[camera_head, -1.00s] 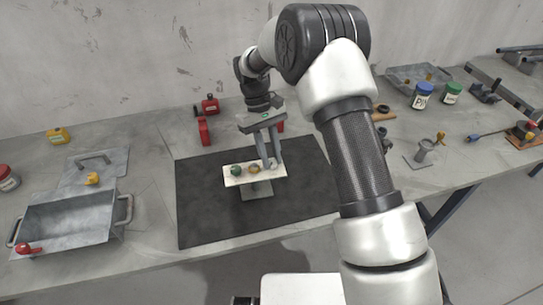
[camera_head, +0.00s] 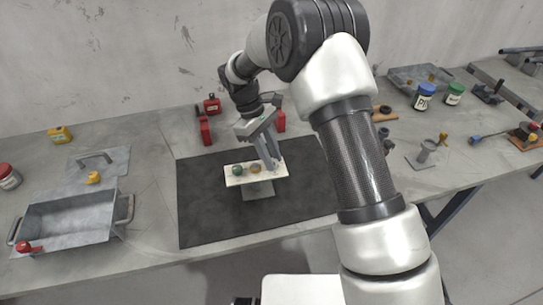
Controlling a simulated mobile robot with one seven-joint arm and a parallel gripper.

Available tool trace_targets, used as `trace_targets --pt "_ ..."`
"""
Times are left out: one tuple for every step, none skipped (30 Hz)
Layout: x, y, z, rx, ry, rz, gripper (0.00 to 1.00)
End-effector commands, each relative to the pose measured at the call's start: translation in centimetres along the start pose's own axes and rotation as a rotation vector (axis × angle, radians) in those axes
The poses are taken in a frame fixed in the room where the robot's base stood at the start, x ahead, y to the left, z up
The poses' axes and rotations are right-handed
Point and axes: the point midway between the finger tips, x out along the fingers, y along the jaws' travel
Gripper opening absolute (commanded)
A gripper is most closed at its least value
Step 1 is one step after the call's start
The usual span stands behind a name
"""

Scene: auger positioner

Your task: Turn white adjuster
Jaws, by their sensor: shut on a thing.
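A pale panel (camera_head: 247,180) on a grey stand (camera_head: 257,191) sits on the black mat (camera_head: 205,212). A green knob (camera_head: 238,170) is at its left and a yellowish knob (camera_head: 256,168) near its middle. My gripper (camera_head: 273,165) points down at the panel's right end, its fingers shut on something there. The white adjuster is hard to make out; the fingertips hide most of that spot. The gripper is tilted, with its body up and to the left of the fingertips.
A grey metal bin (camera_head: 70,222) with a red-handled item stands at the left. Red containers (camera_head: 205,130) stand behind the mat. Jars, including a blue-lidded one (camera_head: 424,96), and a small grey stand (camera_head: 427,152) are at the right. The mat's front is clear.

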Motion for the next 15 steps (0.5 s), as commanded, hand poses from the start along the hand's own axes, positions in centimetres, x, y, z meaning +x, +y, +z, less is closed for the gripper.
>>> trace_targets --pt "-0.01 -0.13 -0.07 -0.002 0.001 -0.001 0.00" --pt "-0.01 -0.13 -0.07 -0.002 0.001 -0.001 0.00" --pt "-0.01 -0.13 -0.07 -0.002 0.001 -0.002 0.00" --pt "-0.01 -0.13 -0.07 -0.002 0.001 -0.002 0.00" --pt "-0.01 -0.13 -0.07 -0.001 0.001 -0.002 0.00" --pt "-0.01 -0.13 -0.07 -0.001 0.001 -0.002 0.00" --pt "-0.01 -0.13 -0.07 -0.001 0.001 -0.002 0.00" --pt "-0.01 -0.13 -0.07 -0.001 0.001 -0.002 0.00" --pt "-0.01 -0.13 -0.07 -0.001 0.001 -0.002 0.27" --pt "-0.01 -0.12 -0.07 -0.001 0.001 -0.002 0.33" --pt "-0.01 -0.12 -0.06 0.000 0.001 -0.002 0.38" --pt "0.00 -0.11 -0.06 0.000 0.001 -0.002 0.41" --pt "0.00 -0.09 -0.05 0.000 0.001 -0.002 0.41" --pt "0.00 -0.09 -0.04 0.000 0.001 -0.002 0.41" --pt "0.00 -0.07 -0.04 0.000 0.001 -0.002 0.41"
